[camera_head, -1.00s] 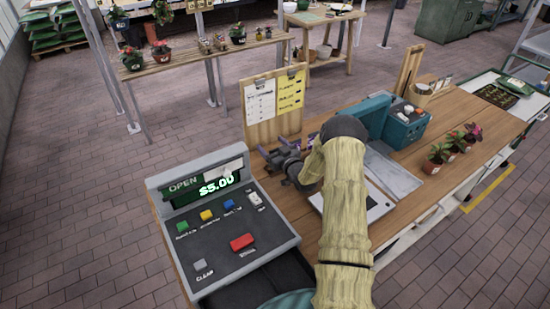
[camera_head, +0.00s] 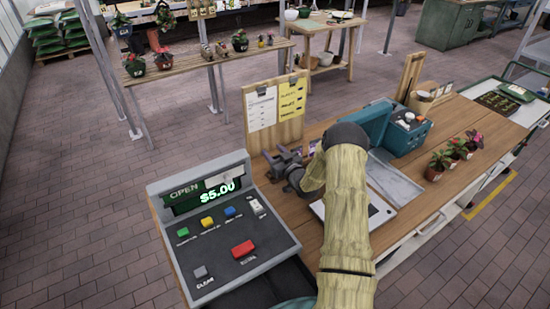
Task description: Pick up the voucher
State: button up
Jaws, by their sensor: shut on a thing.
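My gripper (camera_head: 281,164) is over the wooden counter (camera_head: 412,226), just in front of the clipboard stand and right of the cash register's display. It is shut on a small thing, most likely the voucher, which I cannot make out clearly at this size. A small purple patch shows just right of the gripper, partly hidden by my arm. My forearm covers much of the counter's middle.
The cash register (camera_head: 222,238) stands at the left end of the counter. A clipboard stand (camera_head: 289,136) is behind my gripper. A teal device (camera_head: 407,137) and small potted plants (camera_head: 435,163) stand to the right. A plant bench (camera_head: 200,62) is at the back.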

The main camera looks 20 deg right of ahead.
notch_tip(320, 180, up, 10)
jog(key=p, duration=0.3)
jog(key=shift+p, duration=0.3)
jog(key=shift+f, duration=0.1)
jog(key=s+d+r+m+h+b, duration=0.1)
jog(key=s+d+r+h+b, duration=0.1)
jog(key=s, duration=0.6)
jog(key=shift+s+d+r+m+h+b, duration=0.2)
jog(key=shift+d+r+m+h+b, duration=0.2)
jog(key=shift+d+r+b, duration=0.55)
jog(key=shift+f, duration=0.2)
